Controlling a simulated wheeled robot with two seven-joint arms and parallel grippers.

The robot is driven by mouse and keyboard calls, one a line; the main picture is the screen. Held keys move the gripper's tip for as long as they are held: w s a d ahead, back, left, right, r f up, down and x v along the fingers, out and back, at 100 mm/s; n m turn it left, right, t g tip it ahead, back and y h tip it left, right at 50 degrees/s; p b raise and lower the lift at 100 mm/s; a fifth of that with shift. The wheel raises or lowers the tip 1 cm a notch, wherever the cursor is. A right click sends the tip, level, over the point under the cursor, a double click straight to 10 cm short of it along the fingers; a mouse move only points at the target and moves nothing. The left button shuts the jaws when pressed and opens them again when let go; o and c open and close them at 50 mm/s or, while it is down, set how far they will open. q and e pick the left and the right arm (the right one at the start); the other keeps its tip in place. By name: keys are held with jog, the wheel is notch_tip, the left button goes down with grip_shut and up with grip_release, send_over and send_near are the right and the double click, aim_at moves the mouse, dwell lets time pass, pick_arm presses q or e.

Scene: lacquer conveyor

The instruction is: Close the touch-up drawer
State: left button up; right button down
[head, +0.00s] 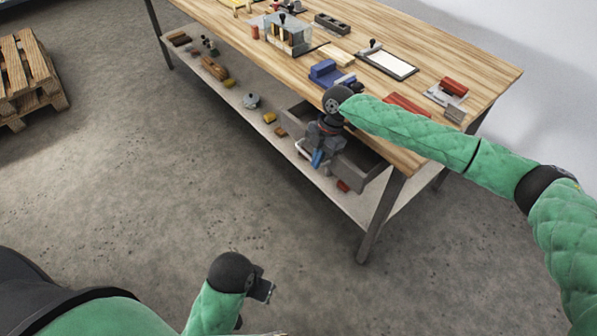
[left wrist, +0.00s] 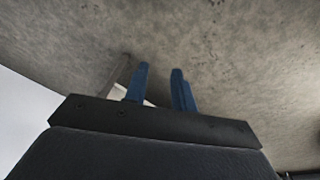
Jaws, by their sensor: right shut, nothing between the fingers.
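The touch-up drawer (head: 355,178) is a grey drawer hanging under the workbench top near its right end. It stands pulled out, with part of its dark inside showing. My right gripper (head: 317,160) is shut and empty, pointing down at the middle of the drawer's front. It hides part of the drawer, and I cannot tell whether it touches the front. My left gripper (head: 263,290) is low over the floor, well away from the drawer. In the left wrist view its two blue fingers (left wrist: 160,88) stand apart with nothing between them.
The wooden workbench (head: 440,68) carries a glass-sided box, a blue block, a framed white panel and red blocks. Its lower shelf (head: 235,95) holds several small items. A wooden pallet (head: 30,75) lies at far left. The floor before the bench is clear.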

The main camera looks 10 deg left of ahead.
pick_arm(q)
jog(key=shift+w+d+f, duration=0.1)
jog(key=shift+d+f, duration=0.15)
jog(key=shift+f, duration=0.05)
pick_arm(e)
jog(key=shift+w+d, duration=0.5)
jog(key=shift+w, duration=0.1)
